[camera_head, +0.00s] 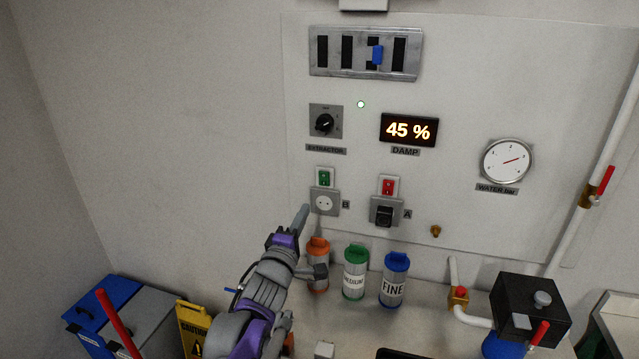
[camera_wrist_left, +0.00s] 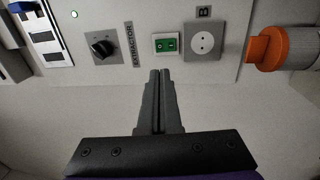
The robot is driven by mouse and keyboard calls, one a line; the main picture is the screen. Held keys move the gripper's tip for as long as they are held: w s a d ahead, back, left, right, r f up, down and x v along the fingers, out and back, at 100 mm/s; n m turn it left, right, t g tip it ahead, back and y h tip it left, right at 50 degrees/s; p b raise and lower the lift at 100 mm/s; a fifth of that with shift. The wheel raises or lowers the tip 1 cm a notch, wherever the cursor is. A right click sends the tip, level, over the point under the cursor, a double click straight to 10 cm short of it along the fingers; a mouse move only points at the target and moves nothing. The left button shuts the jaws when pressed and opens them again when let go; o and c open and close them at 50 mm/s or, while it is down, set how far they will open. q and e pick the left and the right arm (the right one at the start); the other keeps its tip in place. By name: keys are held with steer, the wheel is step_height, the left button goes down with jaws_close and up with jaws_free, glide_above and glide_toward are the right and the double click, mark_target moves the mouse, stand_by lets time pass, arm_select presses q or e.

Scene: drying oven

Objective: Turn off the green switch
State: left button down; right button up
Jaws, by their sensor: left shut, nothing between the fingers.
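The green switch (camera_head: 325,177) is a small green rocker in a white frame on the wall panel, above the grey socket marked B (camera_head: 325,201). It also shows in the left wrist view (camera_wrist_left: 166,44), beside the socket. My left gripper (camera_head: 304,210) is shut and empty, close to the panel, just below and left of the socket. In the left wrist view its closed fingertips (camera_wrist_left: 160,72) point toward the green switch, apart from it in the picture. The exact gap to the panel is hard to tell. My right gripper is not in view.
A red switch (camera_head: 388,186) sits to the right above socket A (camera_head: 385,212). The extractor knob (camera_head: 324,122) is above the green switch. Orange (camera_head: 318,252), green (camera_head: 355,285) and blue-lidded (camera_head: 394,281) canisters stand below, the orange one close to my left arm.

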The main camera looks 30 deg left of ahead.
mark_target(323, 175)
arm_select(q)
steer(key=p+x, duration=0.1)
steer(key=x, duration=1.2)
steer(key=shift+p, duration=0.3)
steer(key=shift+w+r, duration=0.15)
steer(key=shift+w, duration=0.1)
steer(key=shift+s, duration=0.15)
steer(key=shift+d, duration=0.1)
